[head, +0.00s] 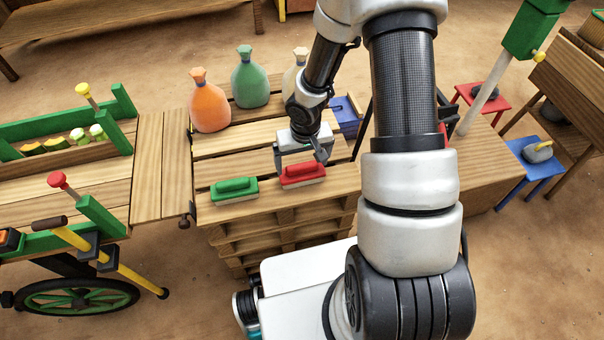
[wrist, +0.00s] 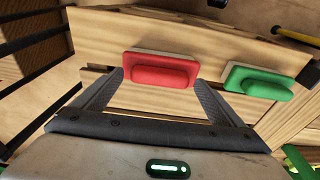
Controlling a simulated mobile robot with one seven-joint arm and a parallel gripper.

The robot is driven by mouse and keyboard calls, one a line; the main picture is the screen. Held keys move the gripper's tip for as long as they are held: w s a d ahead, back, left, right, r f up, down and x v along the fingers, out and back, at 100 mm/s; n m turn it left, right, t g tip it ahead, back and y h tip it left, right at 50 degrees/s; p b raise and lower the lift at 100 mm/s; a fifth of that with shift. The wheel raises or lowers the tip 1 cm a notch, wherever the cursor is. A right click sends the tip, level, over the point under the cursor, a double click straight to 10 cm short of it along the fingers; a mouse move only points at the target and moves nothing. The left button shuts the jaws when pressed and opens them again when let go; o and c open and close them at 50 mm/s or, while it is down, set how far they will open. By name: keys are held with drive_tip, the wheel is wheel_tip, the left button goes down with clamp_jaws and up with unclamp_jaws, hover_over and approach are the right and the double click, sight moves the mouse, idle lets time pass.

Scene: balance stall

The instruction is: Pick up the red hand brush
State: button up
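The red hand brush (head: 302,174) lies on the slatted wooden pallet top, near its front edge, with its red handle upward. In the wrist view the red hand brush (wrist: 161,70) lies ahead of and between the fingertips. My gripper (head: 302,163) is above and just behind the brush in the head view. In the wrist view my gripper (wrist: 158,80) has its two fingers spread wide, with nothing held between them. I cannot tell how high the fingertips are above the brush.
A green hand brush (head: 234,190) lies close to the left of the red one. Orange (head: 210,106), green (head: 249,82) and pale (head: 294,72) sacks stand at the back of the pallet. A blue crate (head: 345,116) is at the right. A wooden cart (head: 90,185) stands at the left.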

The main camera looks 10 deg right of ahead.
sight(302, 165)
drive_tip(key=c, duration=1.4)
drive_tip(key=shift+o, duration=0.2)
wheel_tip(302, 165, up, 10)
drive_tip(key=p, duration=0.4)
